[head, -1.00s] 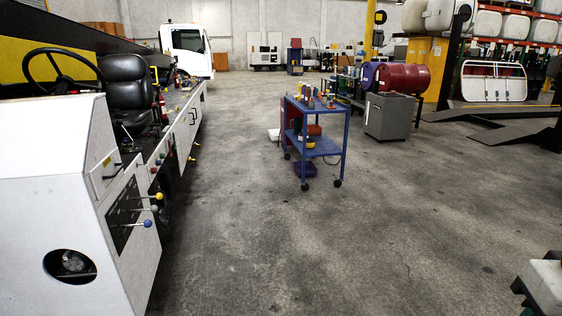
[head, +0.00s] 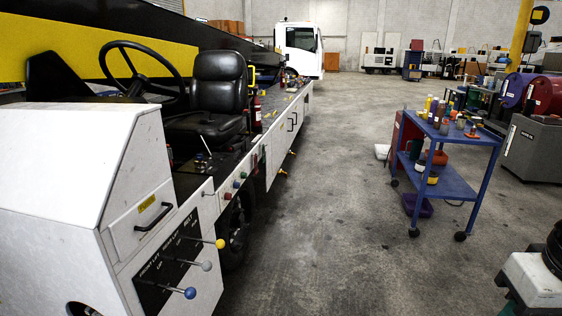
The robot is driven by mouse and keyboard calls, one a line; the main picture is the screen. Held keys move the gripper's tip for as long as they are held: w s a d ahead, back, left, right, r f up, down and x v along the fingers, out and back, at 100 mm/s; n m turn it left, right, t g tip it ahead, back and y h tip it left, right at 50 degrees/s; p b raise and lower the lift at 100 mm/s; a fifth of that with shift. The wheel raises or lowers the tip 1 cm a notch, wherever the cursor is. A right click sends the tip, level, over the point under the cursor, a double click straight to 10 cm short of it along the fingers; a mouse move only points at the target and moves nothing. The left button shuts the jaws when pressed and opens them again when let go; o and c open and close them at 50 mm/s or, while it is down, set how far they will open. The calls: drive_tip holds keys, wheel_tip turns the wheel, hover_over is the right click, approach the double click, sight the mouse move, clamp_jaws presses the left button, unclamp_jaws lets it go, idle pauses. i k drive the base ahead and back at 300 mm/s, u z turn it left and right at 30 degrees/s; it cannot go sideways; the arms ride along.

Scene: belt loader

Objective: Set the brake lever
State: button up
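The belt loader (head: 68,170) fills the left of the head view. On its side is a black panel (head: 152,294) with three levers: a yellow knob (head: 220,243), a grey knob (head: 206,266) and a blue knob (head: 190,293). The panel lettering seems to name lifts and belt. A small lever (head: 203,146) stands on the deck beside the black seat (head: 218,100). No marking that I can read names a brake lever, so I cannot tell which it is. My gripper is not in view.
A blue cart (head: 452,181) with bottles and cans stands to the right, with a grey cabinet (head: 534,150) beyond it. Part of my own body shows at bottom right. Open concrete floor (head: 325,235) lies between loader and cart. A white truck (head: 299,45) stands behind.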

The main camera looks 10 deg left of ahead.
sight(237, 146)
drive_tip(key=u, duration=0.4)
drive_tip(key=i, duration=1.4)
drive_tip(key=u, duration=0.3)
drive_tip(key=k, duration=0.65)
drive_tip(key=z, duration=0.35)
drive_tip(key=i, duration=1.4)
drive_tip(key=u, duration=0.65)
